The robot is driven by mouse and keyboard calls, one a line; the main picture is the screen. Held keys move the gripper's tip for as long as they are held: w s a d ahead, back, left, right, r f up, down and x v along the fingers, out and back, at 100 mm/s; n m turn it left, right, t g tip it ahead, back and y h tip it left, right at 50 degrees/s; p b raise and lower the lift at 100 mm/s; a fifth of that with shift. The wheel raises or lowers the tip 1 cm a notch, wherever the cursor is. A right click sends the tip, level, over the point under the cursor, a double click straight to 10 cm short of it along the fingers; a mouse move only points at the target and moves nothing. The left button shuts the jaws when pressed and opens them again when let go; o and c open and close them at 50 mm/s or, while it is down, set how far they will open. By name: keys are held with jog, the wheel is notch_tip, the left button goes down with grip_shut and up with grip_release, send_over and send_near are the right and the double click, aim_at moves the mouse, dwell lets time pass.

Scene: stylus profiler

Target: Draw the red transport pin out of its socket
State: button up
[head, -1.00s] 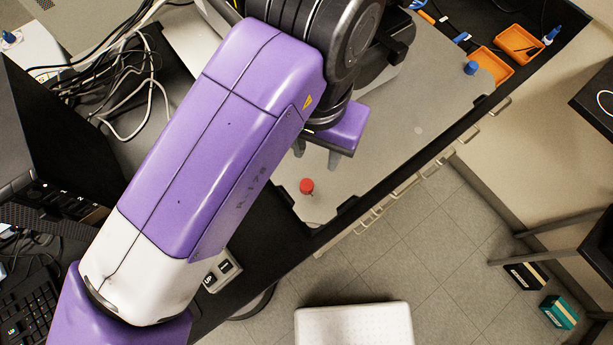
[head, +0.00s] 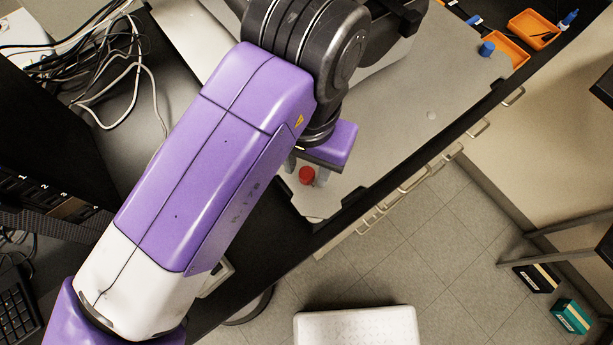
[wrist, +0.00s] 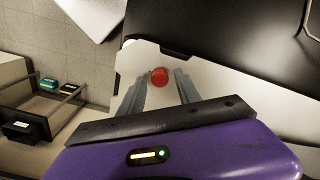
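The red transport pin (head: 306,175) stands near the front corner of the grey metal plate (head: 400,150). It shows as a round red top in the wrist view (wrist: 159,76). Its socket is hidden beneath it. My gripper (head: 306,178) is open, with one finger on each side of the red pin in the head view. In the wrist view my gripper (wrist: 159,82) has its two fingers spread apart, with the pin between and slightly beyond the tips. I see gaps between the fingers and the pin.
Loose cables (head: 115,85) lie at upper left. A white stool-like top (head: 357,326) stands on the floor below the bench edge.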

jog(key=shift+f, duration=0.7)
jog(key=shift+c, duration=0.4)
grip_shut()
dwell(1.0)
